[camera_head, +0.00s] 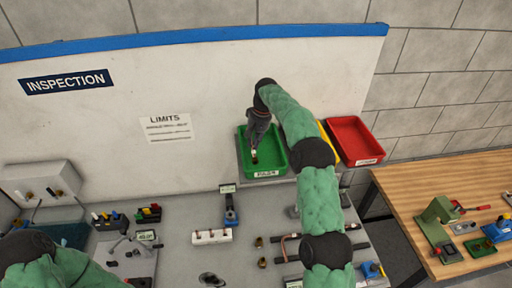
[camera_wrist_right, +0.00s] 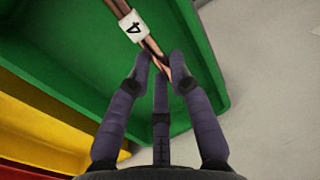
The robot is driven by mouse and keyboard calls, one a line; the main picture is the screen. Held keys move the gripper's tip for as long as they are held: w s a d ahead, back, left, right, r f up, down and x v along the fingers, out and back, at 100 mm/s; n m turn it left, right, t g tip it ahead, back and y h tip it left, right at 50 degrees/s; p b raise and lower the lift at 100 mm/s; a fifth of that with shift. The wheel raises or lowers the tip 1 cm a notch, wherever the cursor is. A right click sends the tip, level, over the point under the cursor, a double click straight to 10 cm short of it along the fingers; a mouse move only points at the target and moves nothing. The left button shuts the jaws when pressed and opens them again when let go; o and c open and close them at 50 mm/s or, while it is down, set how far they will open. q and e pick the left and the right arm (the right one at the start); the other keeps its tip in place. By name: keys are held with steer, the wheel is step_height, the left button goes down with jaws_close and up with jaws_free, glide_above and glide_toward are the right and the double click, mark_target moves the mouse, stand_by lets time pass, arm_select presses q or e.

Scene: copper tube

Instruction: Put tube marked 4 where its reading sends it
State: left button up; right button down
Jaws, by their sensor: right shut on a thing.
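My right gripper (camera_head: 254,148) points down over the green bin (camera_head: 276,166), whose front label seems to read PASS. In the right wrist view its fingers (camera_wrist_right: 163,70) are closed on a copper tube (camera_wrist_right: 119,7) with a white tag (camera_wrist_right: 133,27) marked 4. The tube lies across the view of the green bin's inside (camera_wrist_right: 60,40); whether it touches the bin floor I cannot tell. In the head view only a small bit of the tube shows below the fingers. My left arm shows at the lower left, its gripper out of view.
The yellow bin (camera_wrist_right: 50,135) is mostly behind my right arm in the head view. The red bin (camera_head: 355,139) stands right of it. A LIMITS sheet (camera_head: 168,128) hangs on the white board. Small fixtures and a white block (camera_head: 211,237) stand on the grey bench. A wooden bench (camera_head: 400,190) is at right.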

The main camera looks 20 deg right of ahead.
steer(key=f+p, duration=0.1)
steer(key=d+f, duration=0.1)
steer(key=f, duration=0.1)
steer(key=shift+f+p, duration=0.3)
steer(key=shift+p, duration=0.05)
steer(key=shift+a+f, duration=0.1)
steer(key=shift+f, duration=0.15)
steer(key=shift+w, duration=0.1)
steer(key=shift+f, duration=0.15)
steer(key=c, duration=1.1)
jaws_free()
